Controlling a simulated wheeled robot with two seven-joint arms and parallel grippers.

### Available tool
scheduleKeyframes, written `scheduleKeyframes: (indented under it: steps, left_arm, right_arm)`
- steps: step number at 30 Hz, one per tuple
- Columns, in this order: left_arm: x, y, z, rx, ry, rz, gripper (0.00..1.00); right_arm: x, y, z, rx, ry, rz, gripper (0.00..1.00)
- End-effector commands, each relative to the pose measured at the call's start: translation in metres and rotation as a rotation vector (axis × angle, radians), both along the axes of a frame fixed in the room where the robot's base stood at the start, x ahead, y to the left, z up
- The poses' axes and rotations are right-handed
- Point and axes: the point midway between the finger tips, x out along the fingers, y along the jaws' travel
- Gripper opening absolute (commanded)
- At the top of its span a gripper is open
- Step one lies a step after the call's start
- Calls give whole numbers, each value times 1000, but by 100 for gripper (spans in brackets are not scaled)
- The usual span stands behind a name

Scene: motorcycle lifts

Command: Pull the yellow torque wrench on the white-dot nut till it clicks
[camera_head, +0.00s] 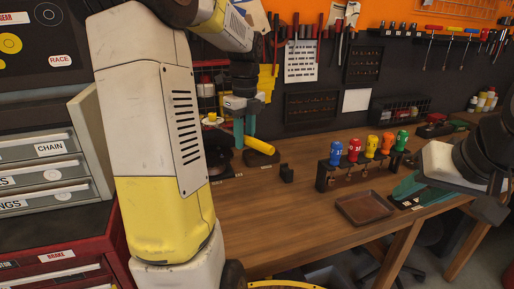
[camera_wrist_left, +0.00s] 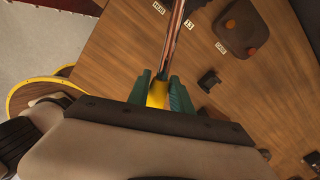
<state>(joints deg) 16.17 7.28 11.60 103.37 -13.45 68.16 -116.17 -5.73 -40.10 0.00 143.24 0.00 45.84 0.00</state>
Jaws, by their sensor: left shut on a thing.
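The yellow torque wrench (camera_head: 259,146) is at the back left of the bench in the head view. My left gripper (camera_head: 244,132) points down and is shut on its yellow grip. The left wrist view shows the grip (camera_wrist_left: 157,95) between the teal fingers of my left gripper (camera_wrist_left: 163,92), with a thin shaft running to the top edge. The wrench head and the white-dot nut cannot be made out. My right gripper (camera_head: 418,190) is at the right over the bench, its teal fingers apart and empty.
A rack of coloured-handled tools (camera_head: 367,155) and a brown tray (camera_head: 365,208) stand on the wooden bench (camera_head: 270,215). A small black block (camera_head: 287,173) is right of the wrench. A red drawer cabinet (camera_head: 85,245) is at left. The front bench area is clear.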

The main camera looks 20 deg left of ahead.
Motion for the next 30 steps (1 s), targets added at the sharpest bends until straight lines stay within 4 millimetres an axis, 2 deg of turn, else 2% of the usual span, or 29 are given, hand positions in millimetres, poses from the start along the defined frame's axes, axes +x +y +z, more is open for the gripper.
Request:
scheduleKeyframes:
  steps: [4, 19, 30]
  left_arm:
    - [12, 7, -2, 7, -5, 58, 0]
    - [12, 7, -48, 7, -2, 59, 0]
    - [12, 7, -60, 7, -5, 59, 0]
  right_arm:
    - [0, 0, 0, 0, 0, 0, 36]
    - [0, 0, 0, 0, 0, 0, 36]
    - [0, 0, 0, 0, 0, 0, 36]
